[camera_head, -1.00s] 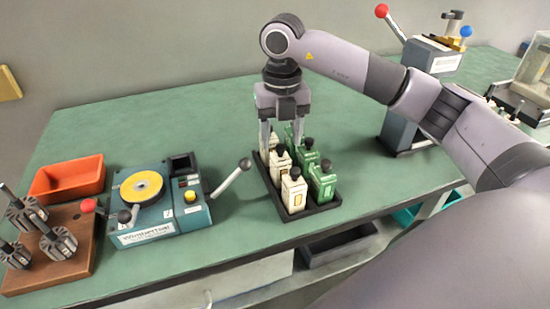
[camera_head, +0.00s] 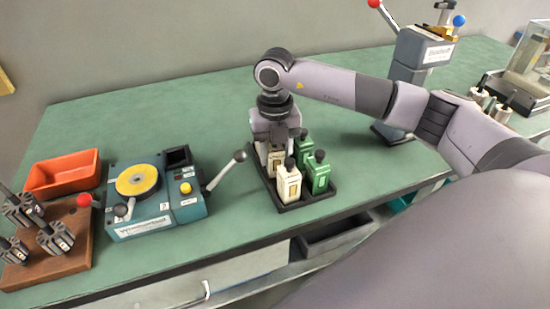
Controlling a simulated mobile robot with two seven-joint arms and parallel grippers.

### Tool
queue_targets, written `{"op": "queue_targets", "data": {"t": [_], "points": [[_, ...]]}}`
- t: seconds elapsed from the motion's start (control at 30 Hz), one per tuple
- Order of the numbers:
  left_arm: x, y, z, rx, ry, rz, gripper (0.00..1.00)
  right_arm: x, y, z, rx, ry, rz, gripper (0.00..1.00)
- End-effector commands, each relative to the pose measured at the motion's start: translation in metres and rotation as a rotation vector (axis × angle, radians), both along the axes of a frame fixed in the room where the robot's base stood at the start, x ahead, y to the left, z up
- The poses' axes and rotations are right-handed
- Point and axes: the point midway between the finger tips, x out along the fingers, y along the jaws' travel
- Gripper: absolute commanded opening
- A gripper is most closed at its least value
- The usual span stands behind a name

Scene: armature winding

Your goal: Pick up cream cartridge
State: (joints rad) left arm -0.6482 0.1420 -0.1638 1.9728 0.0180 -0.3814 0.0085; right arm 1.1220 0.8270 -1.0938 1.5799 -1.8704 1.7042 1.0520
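A cream cartridge (camera_head: 288,186) with a black knob stands upright at the front left of a black tray (camera_head: 308,202). Another cream cartridge (camera_head: 275,163) stands behind it, partly covered by my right gripper. My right gripper (camera_head: 270,153) points straight down, low over the back left of the tray. Its fingertips are mostly hidden among the cartridges, so I cannot tell whether they are shut on one. Green cartridges (camera_head: 317,179) stand in the right-hand row. My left gripper is not in view.
A teal winding machine (camera_head: 155,222) with a lever stands left of the tray. An orange bin (camera_head: 62,172) and a wooden block (camera_head: 75,262) with armatures are at far left. A grey lever press (camera_head: 408,75) stands at back right. Green bench (camera_head: 215,100) is clear behind.

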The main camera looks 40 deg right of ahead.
Motion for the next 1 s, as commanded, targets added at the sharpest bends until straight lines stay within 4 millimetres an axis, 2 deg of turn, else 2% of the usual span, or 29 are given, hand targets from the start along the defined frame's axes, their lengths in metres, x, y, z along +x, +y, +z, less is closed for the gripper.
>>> {"op": "queue_targets", "data": {"t": [0.33, 0.53, 0.67, 1.0], "points": [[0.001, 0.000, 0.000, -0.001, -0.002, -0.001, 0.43, 0.001, 0.000, 0.004, 0.000, -0.002, 0.000, 0.08], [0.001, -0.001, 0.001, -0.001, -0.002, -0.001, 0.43, 0.001, 0.000, 0.023, 0.001, -0.006, 0.000, 0.08], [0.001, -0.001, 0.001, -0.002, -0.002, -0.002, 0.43, 0.002, 0.000, 0.049, 0.000, -0.008, 0.000, 0.08], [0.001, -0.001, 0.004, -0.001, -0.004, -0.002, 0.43, 0.001, 0.000, 0.151, 0.001, -0.008, 0.000, 0.08]]}}
